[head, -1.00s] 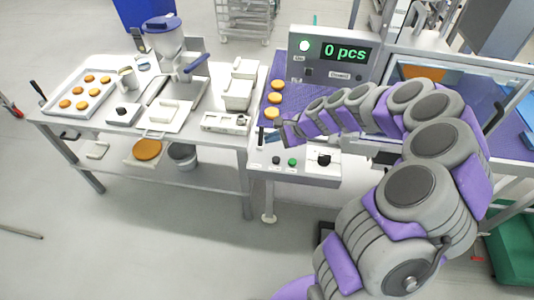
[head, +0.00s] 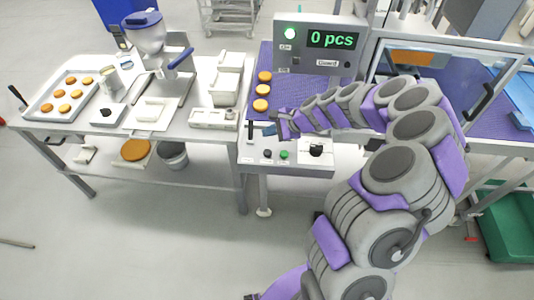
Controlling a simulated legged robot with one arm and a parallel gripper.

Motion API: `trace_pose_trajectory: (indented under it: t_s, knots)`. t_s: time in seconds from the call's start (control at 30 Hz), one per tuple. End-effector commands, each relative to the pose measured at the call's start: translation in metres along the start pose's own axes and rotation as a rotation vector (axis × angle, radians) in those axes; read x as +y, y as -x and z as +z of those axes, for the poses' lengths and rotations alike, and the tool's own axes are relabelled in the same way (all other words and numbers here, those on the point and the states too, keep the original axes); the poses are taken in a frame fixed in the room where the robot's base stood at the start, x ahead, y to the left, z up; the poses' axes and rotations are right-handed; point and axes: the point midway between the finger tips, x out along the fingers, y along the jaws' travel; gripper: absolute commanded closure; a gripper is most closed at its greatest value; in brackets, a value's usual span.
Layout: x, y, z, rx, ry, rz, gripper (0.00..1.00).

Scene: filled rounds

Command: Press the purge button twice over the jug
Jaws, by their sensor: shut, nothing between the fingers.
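A pale jug (head: 109,80) stands on the left table, just right of the tray of rounds. The depositor with a blue-lidded clear hopper (head: 146,36) stands to its right. A small white box with a black knob or button (head: 107,113) sits in front of the jug; I cannot tell whether this is the purge button. My gripper (head: 267,130) is shut and empty, far right of the jug, above the conveyor's near left corner and its control panel. Its fingertips are small and partly lost against the dark parts there.
A tray (head: 38,112) of orange rounds lies at the table's left end. Several rounds (head: 262,90) line the purple conveyor (head: 290,85). The counter display (head: 333,39) reads 0 pcs. The control panel (head: 298,168) has a green button and black knobs. The floor in front is clear.

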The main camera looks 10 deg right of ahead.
Motion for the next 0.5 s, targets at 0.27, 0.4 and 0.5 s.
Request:
trace_pose_trajectory:
  t_s: [0.27, 0.4, 0.5]
  knots:
    - [0.021, -0.029, -0.021, 0.000, -0.001, 0.000, 1.00]
    - [0.029, -0.040, -0.028, -0.001, -0.002, 0.001, 1.00]
    - [0.033, -0.046, -0.033, -0.001, -0.001, 0.001, 1.00]
